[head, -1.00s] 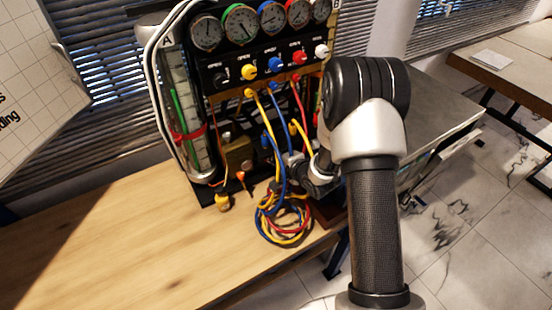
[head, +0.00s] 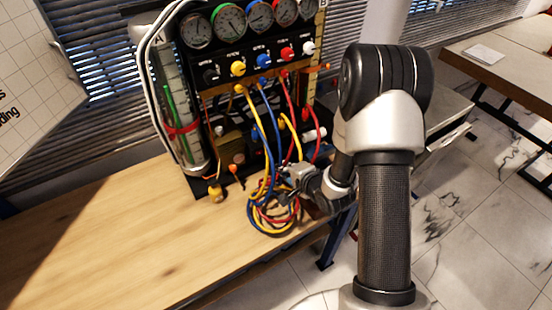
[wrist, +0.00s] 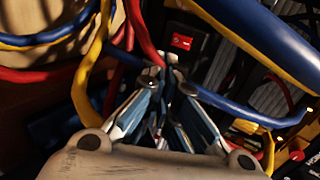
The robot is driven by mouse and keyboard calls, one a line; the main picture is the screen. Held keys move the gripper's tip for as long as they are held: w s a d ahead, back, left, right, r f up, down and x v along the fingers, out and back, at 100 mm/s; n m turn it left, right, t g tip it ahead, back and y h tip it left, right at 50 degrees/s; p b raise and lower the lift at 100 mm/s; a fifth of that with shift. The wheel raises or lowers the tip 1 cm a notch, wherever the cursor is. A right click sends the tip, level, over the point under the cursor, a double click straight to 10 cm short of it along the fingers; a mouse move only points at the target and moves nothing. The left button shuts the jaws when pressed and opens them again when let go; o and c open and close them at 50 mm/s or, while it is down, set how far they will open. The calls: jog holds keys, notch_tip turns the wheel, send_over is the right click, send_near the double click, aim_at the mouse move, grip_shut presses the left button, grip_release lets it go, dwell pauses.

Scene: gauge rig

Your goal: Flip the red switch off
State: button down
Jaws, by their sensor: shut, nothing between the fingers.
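The red switch (wrist: 182,41) is a small red rocker in a dark housing, near the top centre of the wrist view. My gripper (wrist: 165,75) is shut and empty, its fingertips just below and left of the switch in that picture. I cannot tell whether the tips touch it. In the head view my gripper (head: 290,176) is low at the front of the gauge rig (head: 262,68), by the hoses. I cannot make out the switch in the head view.
Blue, yellow and red hoses (head: 272,213) hang and coil at the table's front edge, and they cross close around my fingers in the wrist view. The wooden table (head: 110,240) is clear on the left. Knobs and gauges line the rig above.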

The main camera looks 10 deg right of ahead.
jog(key=shift+f+v, duration=0.15)
jog(key=shift+v, duration=0.65)
jog(key=shift+f+v, duration=0.2)
jog(key=shift+v, duration=0.6)
jog(key=shift+s, duration=0.25)
jog(key=s+d+r+n+g+h, duration=0.2)
jog(key=s+r+n+h, duration=0.15)
jog(key=r, duration=0.55)
jog(key=s+d+r+n+g+h, duration=0.15)
jog(key=s+r+n, duration=0.25)
jog(key=r, duration=0.5)
jog(key=s+a+r+n+g, duration=0.1)
jog(key=s+a+r+n, duration=0.2)
jog(key=s, duration=0.7)
jog(key=s+a+r+n+g+y, duration=0.1)
jog(key=s+a+r+n+g, duration=0.1)
jog(key=s, duration=0.9)
jog(key=shift+a+r+n, duration=0.5)
jog(key=shift+r+n, duration=0.4)
jog(key=shift+n, duration=0.05)
